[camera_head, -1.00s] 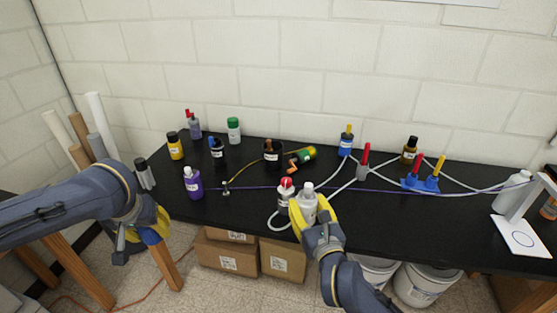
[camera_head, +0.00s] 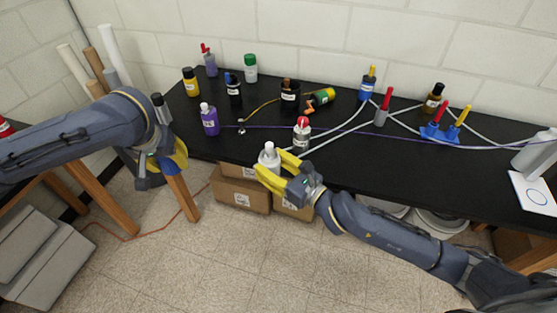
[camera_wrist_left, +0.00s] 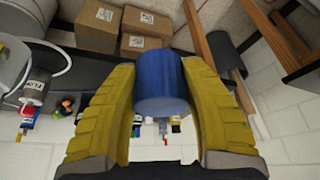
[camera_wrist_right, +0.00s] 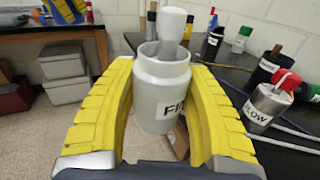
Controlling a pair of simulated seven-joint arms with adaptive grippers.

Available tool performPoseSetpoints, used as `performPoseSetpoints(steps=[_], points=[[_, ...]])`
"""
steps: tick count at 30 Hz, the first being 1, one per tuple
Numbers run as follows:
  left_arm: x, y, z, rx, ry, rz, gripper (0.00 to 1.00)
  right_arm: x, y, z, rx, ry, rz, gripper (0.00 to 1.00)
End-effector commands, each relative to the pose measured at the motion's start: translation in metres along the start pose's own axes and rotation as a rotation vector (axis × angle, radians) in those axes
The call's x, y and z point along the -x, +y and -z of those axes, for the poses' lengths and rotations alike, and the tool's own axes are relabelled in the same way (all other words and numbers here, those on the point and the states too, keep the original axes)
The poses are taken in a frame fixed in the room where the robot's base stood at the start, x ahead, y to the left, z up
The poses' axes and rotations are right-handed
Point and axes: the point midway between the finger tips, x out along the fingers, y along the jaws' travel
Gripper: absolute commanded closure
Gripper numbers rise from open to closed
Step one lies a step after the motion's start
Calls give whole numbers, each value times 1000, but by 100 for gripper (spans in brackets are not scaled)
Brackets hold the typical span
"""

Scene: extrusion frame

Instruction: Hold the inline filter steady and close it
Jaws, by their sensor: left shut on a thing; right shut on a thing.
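The inline filter (camera_head: 269,158) is a pale grey bottle-shaped body, held upright by the table's front edge in the head view. In the right wrist view its label (camera_wrist_right: 172,108) reads "FI", the rest hidden by a finger. A narrower pale piece (camera_wrist_right: 173,28) stands up out of its neck; I cannot tell whether it is seated. My right gripper (camera_head: 270,174) is shut around the filter body.
A red-capped flow meter (camera_head: 302,136) stands behind the filter, near tubes and cables. A purple bottle (camera_head: 209,120) stands at the table's left. A blue double valve (camera_head: 439,133) with red and yellow handles lies right. Cardboard boxes (camera_head: 240,192) sit below. The floor in front is open.

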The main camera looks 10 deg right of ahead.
Motion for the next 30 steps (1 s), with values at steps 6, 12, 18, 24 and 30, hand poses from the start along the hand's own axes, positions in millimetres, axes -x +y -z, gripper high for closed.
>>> performPoseSetpoints(steps=[6,12,18,24,30], points=[[0,0,0,0,0,0,68,-1,2,0,1,-1,-11,99],[0,0,0,0,0,0,68,-1,2,1,1,0,-10,99],[2,15,4,-49,-4,-21,68,-1,2,0,1,0,-10,99],[12,64,16,-224,-17,-90,68,-1,2,0,1,-1,-10,99],[29,128,26,-458,-21,-183,68,-1,2,0,1,-1,-10,99]])
